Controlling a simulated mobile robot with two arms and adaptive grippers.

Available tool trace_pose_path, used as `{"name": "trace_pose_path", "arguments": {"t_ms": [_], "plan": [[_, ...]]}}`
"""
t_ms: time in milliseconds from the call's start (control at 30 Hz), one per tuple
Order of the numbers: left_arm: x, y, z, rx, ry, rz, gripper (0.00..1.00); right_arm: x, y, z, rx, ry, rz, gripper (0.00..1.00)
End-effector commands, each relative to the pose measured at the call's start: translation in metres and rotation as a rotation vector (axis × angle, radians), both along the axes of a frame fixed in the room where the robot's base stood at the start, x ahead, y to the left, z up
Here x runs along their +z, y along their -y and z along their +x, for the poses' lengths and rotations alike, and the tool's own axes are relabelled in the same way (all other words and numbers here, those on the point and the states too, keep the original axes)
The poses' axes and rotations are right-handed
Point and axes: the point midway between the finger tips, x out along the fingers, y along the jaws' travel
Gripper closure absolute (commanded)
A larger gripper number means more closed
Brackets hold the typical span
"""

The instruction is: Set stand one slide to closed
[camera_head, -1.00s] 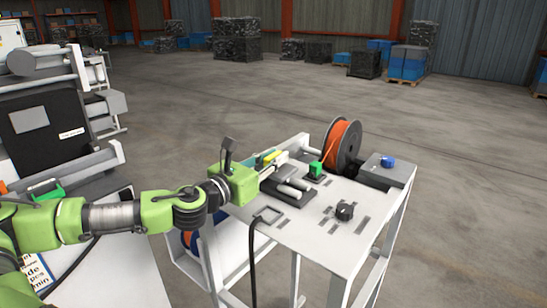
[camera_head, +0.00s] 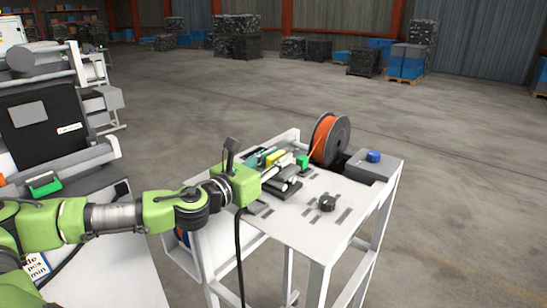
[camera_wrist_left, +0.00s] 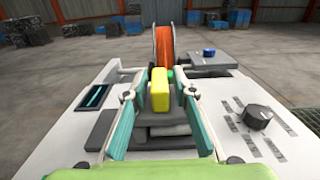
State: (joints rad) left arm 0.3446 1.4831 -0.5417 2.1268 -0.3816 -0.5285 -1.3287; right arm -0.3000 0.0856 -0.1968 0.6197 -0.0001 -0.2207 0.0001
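The stand (camera_head: 300,215) is a white table with a low grey slide block (camera_wrist_left: 160,142) on it. A yellow block (camera_head: 275,157) stands on the slide mechanism; the left wrist view shows it upright in the middle (camera_wrist_left: 159,90). A small green piece (camera_head: 302,161) sits beyond it, mostly hidden by the yellow block in the left wrist view. My left gripper (camera_wrist_left: 158,100) reaches over the slide. Its two teal-lined fingers stand apart on either side of the yellow block, with gaps showing; contact is not visible. My right gripper is out of view.
An orange spool (camera_head: 324,137) stands at the table's back. A grey box with a blue button (camera_head: 374,156) is at the back right. A black knob (camera_head: 327,203) sits on the right of the top. A dark display (camera_wrist_left: 95,97) lies left of the slide. A machine (camera_head: 45,135) stands left.

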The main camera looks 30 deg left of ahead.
Motion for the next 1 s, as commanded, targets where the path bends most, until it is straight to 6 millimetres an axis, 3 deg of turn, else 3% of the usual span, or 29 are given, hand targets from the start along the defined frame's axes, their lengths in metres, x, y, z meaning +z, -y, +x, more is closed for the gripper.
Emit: {"name": "trace_pose_path", "arguments": {"t_ms": [33, 133, 233, 333, 467, 1000], "plan": [[0.0, 0.0, 0.0, 0.001, 0.0, 0.0, 0.69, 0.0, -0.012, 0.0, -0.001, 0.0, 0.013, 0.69], [0.0, -0.002, 0.0, 0.004, 0.001, 0.001, 0.69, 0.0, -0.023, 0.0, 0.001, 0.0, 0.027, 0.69], [0.001, -0.002, 0.001, 0.006, 0.001, 0.002, 0.69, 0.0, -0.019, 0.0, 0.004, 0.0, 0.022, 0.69], [0.001, -0.003, 0.0, 0.008, 0.001, 0.002, 0.69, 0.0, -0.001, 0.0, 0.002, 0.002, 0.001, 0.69], [0.0, -0.005, -0.004, 0.012, 0.0, 0.007, 0.69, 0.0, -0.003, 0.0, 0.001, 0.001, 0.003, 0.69], [0.002, -0.006, -0.069, 0.005, 0.0, 0.012, 0.69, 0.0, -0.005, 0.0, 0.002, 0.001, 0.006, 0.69]]}}
